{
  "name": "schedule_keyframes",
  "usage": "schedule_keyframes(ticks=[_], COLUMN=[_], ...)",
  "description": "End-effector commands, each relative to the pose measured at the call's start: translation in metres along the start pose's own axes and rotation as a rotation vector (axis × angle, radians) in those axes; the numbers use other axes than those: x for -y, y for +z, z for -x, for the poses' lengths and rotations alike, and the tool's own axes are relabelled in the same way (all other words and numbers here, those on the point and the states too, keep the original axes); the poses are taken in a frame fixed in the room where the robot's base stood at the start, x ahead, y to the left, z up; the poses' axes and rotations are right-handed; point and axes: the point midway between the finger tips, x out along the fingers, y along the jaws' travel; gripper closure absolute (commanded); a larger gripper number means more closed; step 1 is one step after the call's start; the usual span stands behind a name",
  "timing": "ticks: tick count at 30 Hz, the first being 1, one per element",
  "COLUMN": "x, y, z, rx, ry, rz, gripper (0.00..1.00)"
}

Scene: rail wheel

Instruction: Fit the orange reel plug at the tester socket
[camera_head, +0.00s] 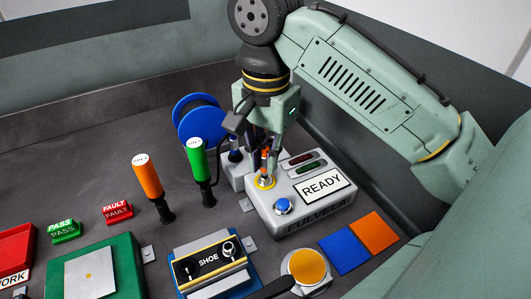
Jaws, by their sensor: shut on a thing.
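The tester (300,208) is a light grey box with a READY label, a blue button and a yellow-ringed socket (265,183) at its back left. My gripper (266,150) points down above the socket and is shut on the orange plug (265,160). The plug is upright, with its lower end at or just over the yellow ring. I cannot tell how deep it sits. The fingers hide part of the plug. A blue reel (198,118) stands behind to the left; no orange reel can be made out.
An orange-handled tool (148,176) and a green-handled tool (196,160) stand left of the tester. A SHOE box (210,262), a cup of amber liquid (305,268), and blue (344,251) and orange (373,232) pads lie in front. PASS and FAULT blocks sit left.

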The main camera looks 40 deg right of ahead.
Motion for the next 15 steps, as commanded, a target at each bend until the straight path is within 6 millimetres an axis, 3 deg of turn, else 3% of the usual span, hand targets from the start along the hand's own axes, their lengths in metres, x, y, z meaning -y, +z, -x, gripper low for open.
schedule_keyframes(ticks=[15], x=[0.0], y=[0.0], z=[-0.014], rx=[-0.001], ry=[0.0], rz=[0.0], gripper=[1.0])
